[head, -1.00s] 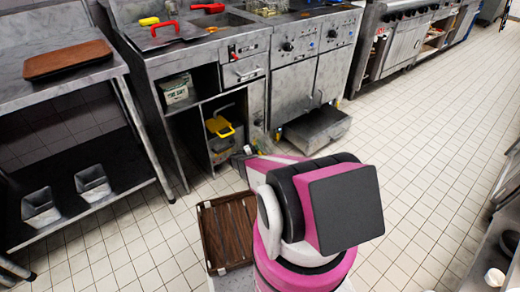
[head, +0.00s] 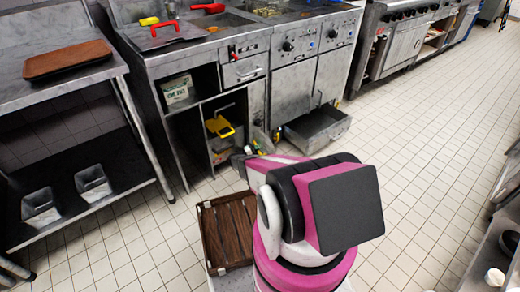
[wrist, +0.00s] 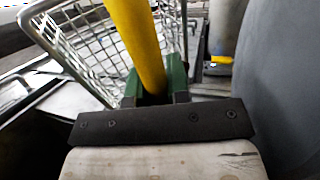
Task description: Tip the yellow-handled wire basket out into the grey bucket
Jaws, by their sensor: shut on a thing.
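In the wrist view, my gripper (wrist: 153,88) has green fingers shut on the yellow handle (wrist: 136,40) of the wire basket (wrist: 88,45). The basket's silver mesh lies behind and to the left of the handle; its contents cannot be made out. In the head view my arm hides most of the gripper and basket, low in front of the fryer cabinet. I cannot single out the grey bucket with certainty; grey square tins (head: 40,208) stand on the lower shelf at left.
A pull-out drawer (head: 318,127) sits low under the fryer, right of my arm. A yellow object (head: 219,126) is in the open cabinet. A brown slatted crate (head: 227,232) is beside my base.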

